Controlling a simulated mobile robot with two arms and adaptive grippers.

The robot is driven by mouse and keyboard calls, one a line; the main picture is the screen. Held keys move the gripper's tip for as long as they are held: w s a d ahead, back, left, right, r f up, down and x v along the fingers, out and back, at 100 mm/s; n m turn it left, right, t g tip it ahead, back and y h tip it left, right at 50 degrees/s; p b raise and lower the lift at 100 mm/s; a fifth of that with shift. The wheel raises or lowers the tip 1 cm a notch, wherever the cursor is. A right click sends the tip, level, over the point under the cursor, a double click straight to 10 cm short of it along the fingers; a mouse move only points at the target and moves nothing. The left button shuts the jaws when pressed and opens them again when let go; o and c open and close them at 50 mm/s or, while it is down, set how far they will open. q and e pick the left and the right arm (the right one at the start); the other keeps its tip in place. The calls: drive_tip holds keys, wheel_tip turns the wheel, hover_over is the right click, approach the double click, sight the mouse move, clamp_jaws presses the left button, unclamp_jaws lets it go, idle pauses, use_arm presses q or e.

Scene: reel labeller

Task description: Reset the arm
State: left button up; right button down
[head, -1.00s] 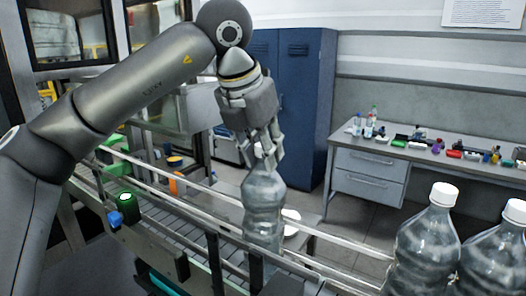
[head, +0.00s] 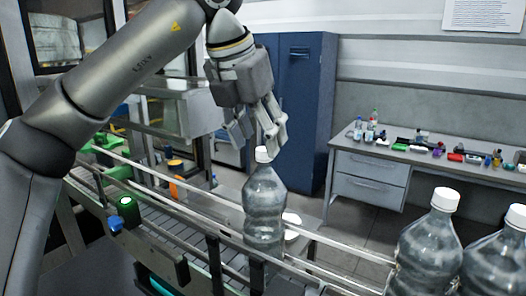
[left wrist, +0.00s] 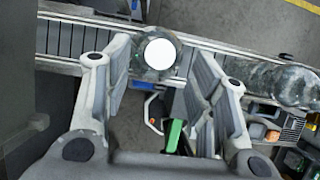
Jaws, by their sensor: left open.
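My left gripper (head: 254,136) is open and empty just above and left of a clear bottle with a white cap (head: 264,202). The bottle stands upright on the conveyor (head: 190,238), between its rails. In the left wrist view, the bottle's white cap (left wrist: 160,58) shows beyond and between the spread fingers (left wrist: 160,88), with no finger closed on it. My left arm comes in from the left and is raised over the conveyor. My right gripper is not in either view.
Two more capped bottles stand at the right, the nearer one (head: 428,245) beside another (head: 497,252). A green button (head: 125,202) is on the conveyor's near side. A blue cabinet (head: 305,110) and a desk with small items (head: 372,172) stand behind.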

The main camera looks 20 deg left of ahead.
use_arm(q)
drive_tip(key=v, duration=0.7)
